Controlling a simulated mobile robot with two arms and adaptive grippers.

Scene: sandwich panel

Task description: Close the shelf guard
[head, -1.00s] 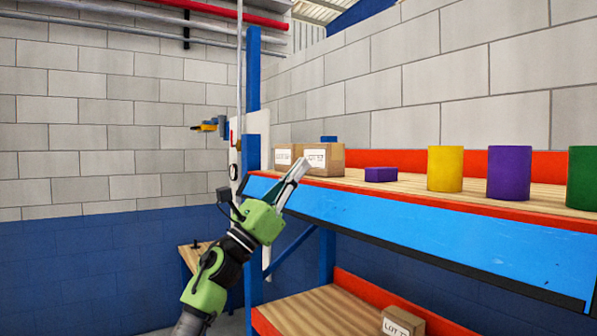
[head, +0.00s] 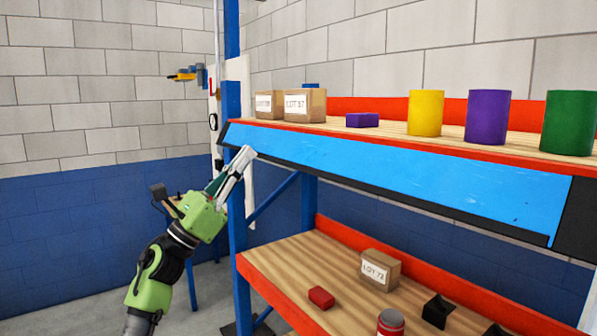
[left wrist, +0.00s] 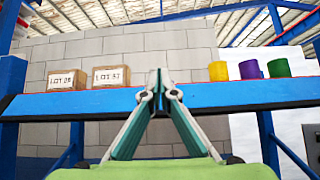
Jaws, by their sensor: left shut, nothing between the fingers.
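The shelf guard is a long light-blue panel (head: 400,185) along the front of the upper shelf, below its red edge, with a black strip under it. It also crosses the left wrist view as a blue band (left wrist: 60,105). My left gripper (head: 245,154) is shut and empty, its fingertips at the left end of the panel in the head view. In the left wrist view the closed fingertips (left wrist: 158,82) overlap the blue band. I cannot tell whether they touch it. My right gripper is not in view.
The upper shelf holds lot boxes (head: 305,105), a small purple block (head: 362,120), and yellow (head: 425,113), purple (head: 487,117) and green (head: 570,123) cylinders. The lower shelf (head: 285,258) holds another box (head: 380,270), a red block (head: 321,298) and black pieces. A blue upright (head: 237,200) stands beside my gripper.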

